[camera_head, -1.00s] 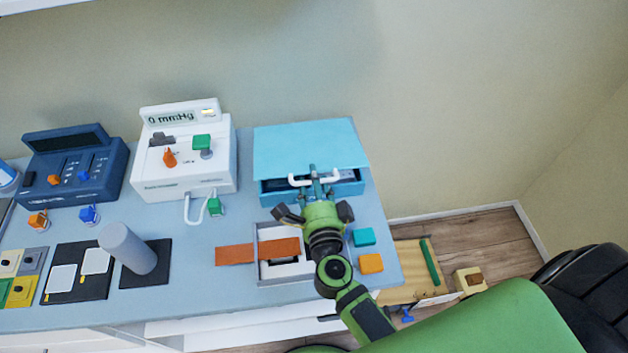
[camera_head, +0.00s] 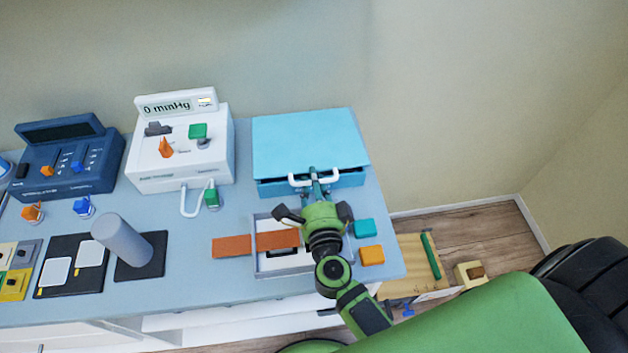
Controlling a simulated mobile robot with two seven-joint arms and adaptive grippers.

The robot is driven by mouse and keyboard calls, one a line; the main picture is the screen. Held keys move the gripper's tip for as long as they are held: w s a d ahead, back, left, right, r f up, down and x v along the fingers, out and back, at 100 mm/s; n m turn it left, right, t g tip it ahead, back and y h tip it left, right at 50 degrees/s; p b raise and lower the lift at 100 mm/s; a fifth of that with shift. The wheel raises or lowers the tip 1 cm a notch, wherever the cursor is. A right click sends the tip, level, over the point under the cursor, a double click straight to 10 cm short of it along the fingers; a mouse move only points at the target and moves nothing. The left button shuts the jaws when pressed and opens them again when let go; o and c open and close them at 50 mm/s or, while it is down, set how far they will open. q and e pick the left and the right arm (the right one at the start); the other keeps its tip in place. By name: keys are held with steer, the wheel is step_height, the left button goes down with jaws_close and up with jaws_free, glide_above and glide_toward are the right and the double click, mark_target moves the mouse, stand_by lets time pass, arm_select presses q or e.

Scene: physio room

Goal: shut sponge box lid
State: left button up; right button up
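The sponge box (camera_head: 345,181) is a light-blue box at the back right of the table. Its flat blue lid (camera_head: 308,142) is tilted only slightly, with a thin dark gap along the front edge. A white handle (camera_head: 299,182) is on the lid's front edge. My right gripper (camera_head: 314,177), on a green and black arm, reaches in from the front, its fingertips at the middle of the handle. The fingertips are small and overlap the handle, so I cannot tell whether they are closed on it. My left gripper is not in view.
A grey tray (camera_head: 262,268) with an orange strip (camera_head: 232,246) lies below my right gripper. Teal (camera_head: 364,229) and orange (camera_head: 372,255) blocks lie right of it. A white pressure device (camera_head: 180,160) stands left of the box. A grey cylinder (camera_head: 121,239) stands further left.

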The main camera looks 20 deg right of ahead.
stand_by(0.3)
steer(key=v, duration=1.1)
steer(key=shift+s+a, duration=0.15)
steer(key=shift+s, duration=0.35)
steer(key=shift+c, duration=0.4)
